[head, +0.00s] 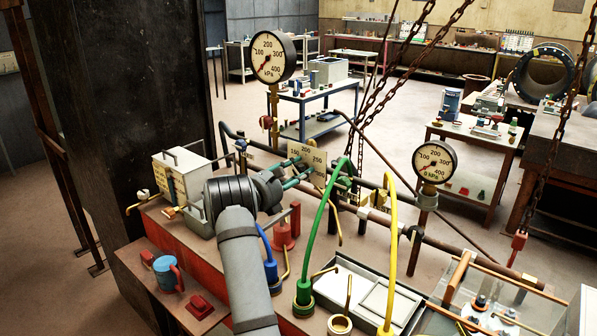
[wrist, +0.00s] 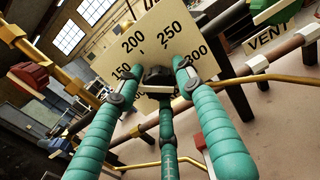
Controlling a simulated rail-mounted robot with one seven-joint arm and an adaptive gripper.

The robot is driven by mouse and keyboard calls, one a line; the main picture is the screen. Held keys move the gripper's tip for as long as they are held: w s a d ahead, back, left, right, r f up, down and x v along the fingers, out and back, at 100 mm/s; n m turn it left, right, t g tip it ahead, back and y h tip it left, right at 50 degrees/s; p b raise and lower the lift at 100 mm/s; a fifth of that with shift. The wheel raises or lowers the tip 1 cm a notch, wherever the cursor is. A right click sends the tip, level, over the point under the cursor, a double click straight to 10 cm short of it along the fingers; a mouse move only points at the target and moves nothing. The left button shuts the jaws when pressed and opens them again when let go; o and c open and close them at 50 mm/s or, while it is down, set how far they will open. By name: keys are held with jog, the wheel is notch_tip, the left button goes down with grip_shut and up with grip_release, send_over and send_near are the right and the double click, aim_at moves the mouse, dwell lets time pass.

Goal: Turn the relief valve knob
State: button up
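The pale scale plate (head: 308,160) stands on the pipework at the middle of the head view. In the wrist view the scale plate (wrist: 150,42) is tilted and shows 150, 200, 250 and 300. A small dark knob (wrist: 158,78) sits in front of its lower part. My gripper (head: 302,172) has three teal fingers and reaches the plate from the left. In the wrist view my gripper (wrist: 157,76) has its outer fingertips apart, one on each side of the knob, with the third finger below. Whether any fingertip touches the knob is unclear. The knob is hidden in the head view.
Green (head: 322,225) and yellow (head: 391,240) hoses arch up just right of my gripper. Two pressure gauges (head: 271,58) (head: 434,161) stand on posts. Chains (head: 400,60) hang behind. A VENT sign (wrist: 268,37) and red handle (wrist: 28,76) flank the plate.

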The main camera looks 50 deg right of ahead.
jog(key=c, duration=0.8)
jog(key=shift+f, duration=0.1)
jog(key=shift+f+m+b, duration=0.15)
jog(key=shift+m+b, duration=0.15)
jog(key=shift+b, duration=0.4)
jog(key=shift+f+m+b, duration=0.2)
jog(key=shift+m+b, duration=0.3)
jog(key=shift+b, duration=0.7)
jog(key=m+b, duration=0.4)
jog(key=b, duration=0.3)
jog(key=shift+b, duration=0.3)
jog(key=m+b, duration=0.2)
jog(key=b, duration=0.1)
jog(key=shift+r+m+b, duration=0.2)
jog(key=shift+m+b, duration=0.9)
jog(key=shift+r, duration=0.1)
